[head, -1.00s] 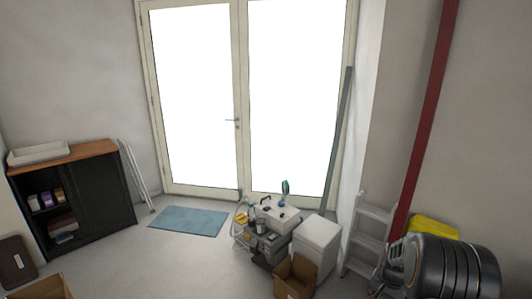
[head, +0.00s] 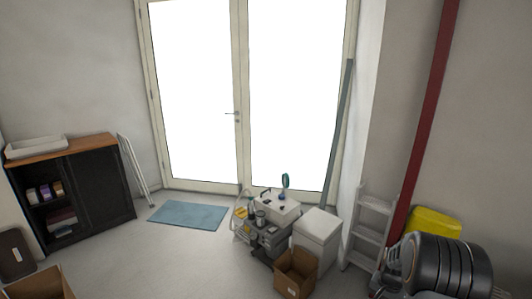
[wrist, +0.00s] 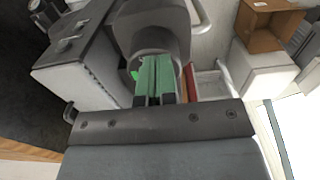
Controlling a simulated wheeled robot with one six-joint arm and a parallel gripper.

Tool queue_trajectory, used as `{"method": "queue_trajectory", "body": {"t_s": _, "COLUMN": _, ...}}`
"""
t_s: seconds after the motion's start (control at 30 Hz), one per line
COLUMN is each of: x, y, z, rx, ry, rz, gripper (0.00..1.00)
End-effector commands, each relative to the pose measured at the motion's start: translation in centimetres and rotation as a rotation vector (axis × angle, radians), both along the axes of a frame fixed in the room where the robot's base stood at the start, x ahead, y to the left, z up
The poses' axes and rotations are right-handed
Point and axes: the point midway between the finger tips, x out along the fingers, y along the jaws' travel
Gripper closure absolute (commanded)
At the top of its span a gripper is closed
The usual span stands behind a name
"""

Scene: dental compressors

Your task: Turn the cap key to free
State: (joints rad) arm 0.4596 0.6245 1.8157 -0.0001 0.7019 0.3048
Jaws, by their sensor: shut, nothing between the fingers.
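My gripper (wrist: 154,80) shows in the wrist view with its green fingers together and nothing between them. Just beyond the fingertips is a dark grey rounded body (wrist: 150,32), partly hidden by them; I cannot tell for sure what it is. A small bright green spot shows beside the left finger. I cannot make out the cap key in either view. In the head view a large black ribbed tank (head: 447,266) lies at the lower right, cut by the frame edge. My gripper is not in the head view.
In the head view, a white box (head: 316,237), an open cardboard box (head: 296,273) and a cart of equipment (head: 268,230) stand before the glass doors. A stepladder (head: 368,232) and red post (head: 426,125) are beside the tank. Floor around the blue mat (head: 188,216) is clear.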

Motion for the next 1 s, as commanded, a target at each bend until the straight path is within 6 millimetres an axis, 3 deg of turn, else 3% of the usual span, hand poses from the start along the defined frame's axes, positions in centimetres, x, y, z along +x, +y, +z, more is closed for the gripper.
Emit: {"method": "queue_trajectory", "body": {"t_s": 1.0, "x": 0.29, "y": -0.71, "z": 0.08, "rx": -0.001, "ry": -0.001, "rz": -0.001, "gripper": 1.00}}
